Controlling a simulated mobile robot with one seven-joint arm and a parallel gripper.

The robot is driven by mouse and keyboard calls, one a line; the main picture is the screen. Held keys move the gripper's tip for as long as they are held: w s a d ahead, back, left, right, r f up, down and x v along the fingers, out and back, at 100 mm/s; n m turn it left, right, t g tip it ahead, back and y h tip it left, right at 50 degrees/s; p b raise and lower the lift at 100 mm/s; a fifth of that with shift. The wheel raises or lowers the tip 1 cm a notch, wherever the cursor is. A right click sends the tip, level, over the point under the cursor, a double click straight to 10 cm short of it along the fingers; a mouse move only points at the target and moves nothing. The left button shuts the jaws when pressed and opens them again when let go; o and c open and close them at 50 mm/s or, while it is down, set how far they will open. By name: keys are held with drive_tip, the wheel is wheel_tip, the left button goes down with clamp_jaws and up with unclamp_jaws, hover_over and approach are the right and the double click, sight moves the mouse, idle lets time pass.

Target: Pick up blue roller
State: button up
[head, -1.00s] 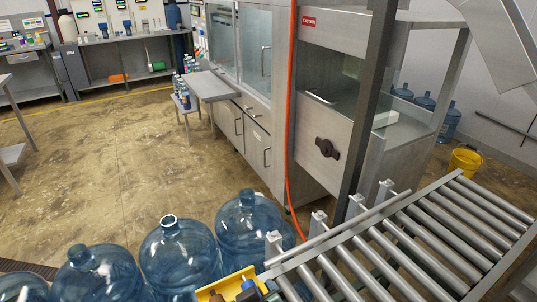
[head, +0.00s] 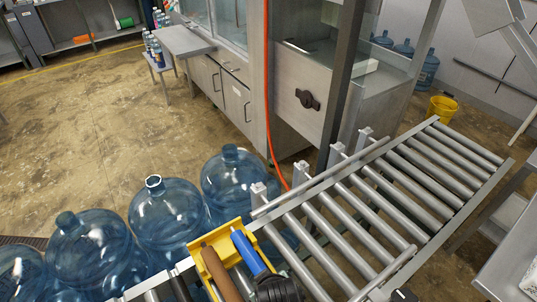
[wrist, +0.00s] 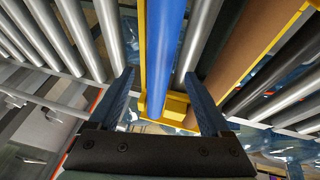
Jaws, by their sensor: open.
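The blue roller (head: 250,252) lies in a yellow tray (head: 217,270) on the conveyor in the head view, beside a brown roller (head: 221,274). In the wrist view the blue roller (wrist: 166,45) runs lengthwise from the top edge down to the yellow tray end (wrist: 176,106). My gripper (wrist: 159,74) is open, and its two dark blue fingers appear on either side of the blue roller. Whether they touch it cannot be told. The brown roller (wrist: 246,50) lies to the right of the right finger.
Metal conveyor rollers (head: 385,205) stretch away to the right, with a side rail and brackets. Several blue water jugs (head: 168,215) stand left of the tray. A steel cabinet (head: 215,85) with an orange hose stands behind. A yellow bucket (head: 441,108) is on the floor.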

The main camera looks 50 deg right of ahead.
drive_tip(key=shift+x, duration=1.75)
drive_tip(key=shift+s, duration=0.1)
drive_tip(key=shift+c, duration=0.3)
clamp_jaws()
